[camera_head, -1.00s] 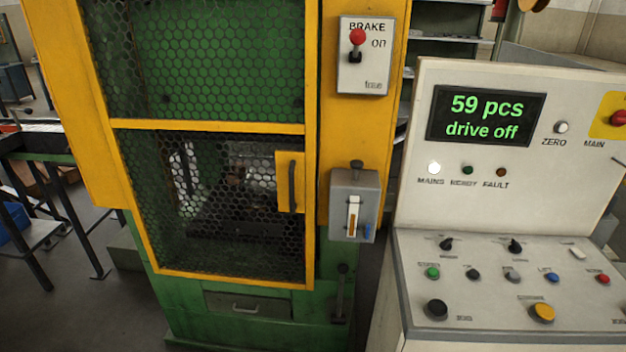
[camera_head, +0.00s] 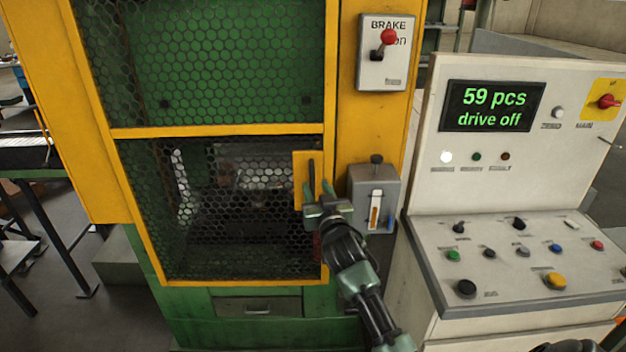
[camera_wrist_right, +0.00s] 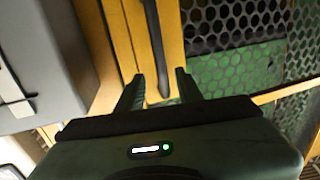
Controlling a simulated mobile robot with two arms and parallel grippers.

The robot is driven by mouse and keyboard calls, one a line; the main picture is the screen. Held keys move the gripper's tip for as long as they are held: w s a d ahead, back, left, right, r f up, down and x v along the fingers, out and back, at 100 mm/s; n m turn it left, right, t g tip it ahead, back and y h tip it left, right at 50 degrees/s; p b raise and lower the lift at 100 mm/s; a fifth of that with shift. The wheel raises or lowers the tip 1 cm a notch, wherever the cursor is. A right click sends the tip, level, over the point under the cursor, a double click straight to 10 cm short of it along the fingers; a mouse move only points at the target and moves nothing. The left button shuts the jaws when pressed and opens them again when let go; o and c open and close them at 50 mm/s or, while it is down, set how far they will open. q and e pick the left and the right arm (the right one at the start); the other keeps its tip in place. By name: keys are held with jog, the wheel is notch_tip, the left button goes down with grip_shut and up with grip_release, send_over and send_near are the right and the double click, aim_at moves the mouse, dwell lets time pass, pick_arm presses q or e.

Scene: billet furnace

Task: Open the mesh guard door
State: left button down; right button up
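The mesh guard door (camera_head: 215,132) is a yellow frame with dark hexagonal mesh on the front of the green press, and it looks closed. A yellow plate on its right side carries a black vertical bar handle (camera_head: 311,172); the handle also shows in the right wrist view (camera_wrist_right: 154,40). My right gripper (camera_head: 320,188) is at the lower part of the handle. In the right wrist view its two fingers (camera_wrist_right: 158,88) are apart, one on each side of the handle's lower end. Whether they touch it I cannot tell.
A grey box (camera_head: 374,190) with a gauge is just right of the handle. Above it is the brake switch (camera_head: 385,52) with a red knob. The control console (camera_head: 515,190) stands at right, its display reading "59 pcs drive off". A dark-framed table (camera_head: 50,175) is at left.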

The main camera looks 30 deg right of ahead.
aim_at(312, 183)
jog(key=x, duration=0.3)
jog(key=shift+a, duration=0.15)
jog(key=shift+w+d+p, duration=0.25)
jog(key=shift+w+p, duration=0.05)
jog(key=shift+w, duration=0.3)
jog(key=shift+f, duration=0.1)
grip_shut()
dwell(0.7)
